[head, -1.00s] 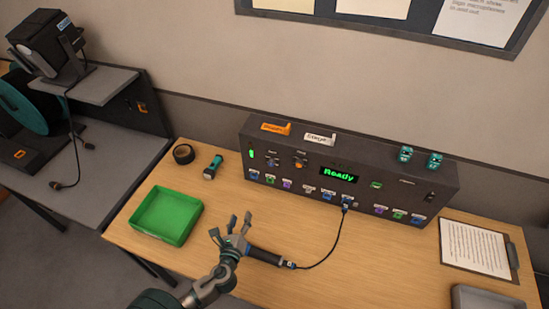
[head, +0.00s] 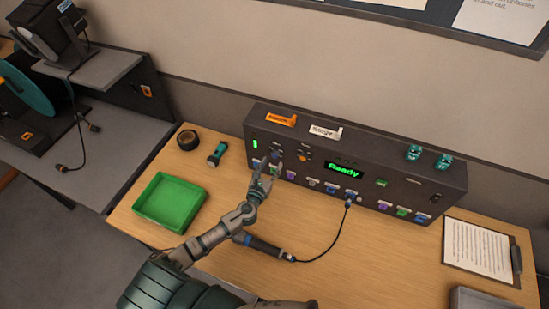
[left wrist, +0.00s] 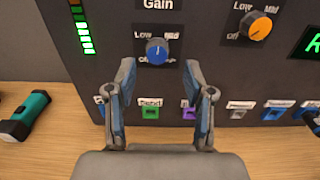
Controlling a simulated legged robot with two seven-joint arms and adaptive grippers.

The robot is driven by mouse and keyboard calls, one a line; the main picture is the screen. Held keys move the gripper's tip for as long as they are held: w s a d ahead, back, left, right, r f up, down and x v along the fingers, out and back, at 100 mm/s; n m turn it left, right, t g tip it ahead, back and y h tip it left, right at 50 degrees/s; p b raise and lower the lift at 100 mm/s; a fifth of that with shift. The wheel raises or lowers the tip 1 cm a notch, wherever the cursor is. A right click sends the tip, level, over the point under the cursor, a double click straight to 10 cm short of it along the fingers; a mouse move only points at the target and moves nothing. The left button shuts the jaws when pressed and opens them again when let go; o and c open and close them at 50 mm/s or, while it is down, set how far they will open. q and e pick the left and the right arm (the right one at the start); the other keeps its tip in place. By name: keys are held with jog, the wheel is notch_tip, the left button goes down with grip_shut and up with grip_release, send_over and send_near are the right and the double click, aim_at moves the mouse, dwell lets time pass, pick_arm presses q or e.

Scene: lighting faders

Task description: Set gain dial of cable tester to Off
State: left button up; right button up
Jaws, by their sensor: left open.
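The cable tester (head: 400,182) is a long dark box at the back of the wooden table, with a green "Ready" display. Its gain dial (left wrist: 157,50) is a blue knob under the label "Gain" in the left wrist view. Low is at its upper left, Mid at its upper right, and Off, partly covered, below left. I cannot clearly tell where its pointer stands. My left gripper (left wrist: 160,78) is open and empty, its fingertips just below the dial on either side. In the head view my left gripper (head: 265,172) is at the tester's left front. My right gripper is not in view.
An orange dial (left wrist: 256,27) is right of the gain dial. Coloured sockets (left wrist: 150,110) line the tester below. A black cable (head: 335,235) runs from a socket to a handheld microphone (head: 262,245). A green tray (head: 170,202), tape roll (head: 188,139) and torch (head: 217,153) lie left.

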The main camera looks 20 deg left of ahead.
aim_at(275, 157)
pick_arm(q)
jog(key=shift+w+a, duration=0.25)
jog(key=shift+w, duration=0.95)
jog(key=shift+w+a, duration=0.15)
jog(key=shift+w, duration=0.4)
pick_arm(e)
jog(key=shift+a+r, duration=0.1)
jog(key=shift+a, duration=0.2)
pick_arm(q)
jog(key=shift+d, duration=0.2)
grip_shut()
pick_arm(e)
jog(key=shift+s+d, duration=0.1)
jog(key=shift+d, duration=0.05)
pick_arm(q)
jog(key=shift+n, duration=0.3)
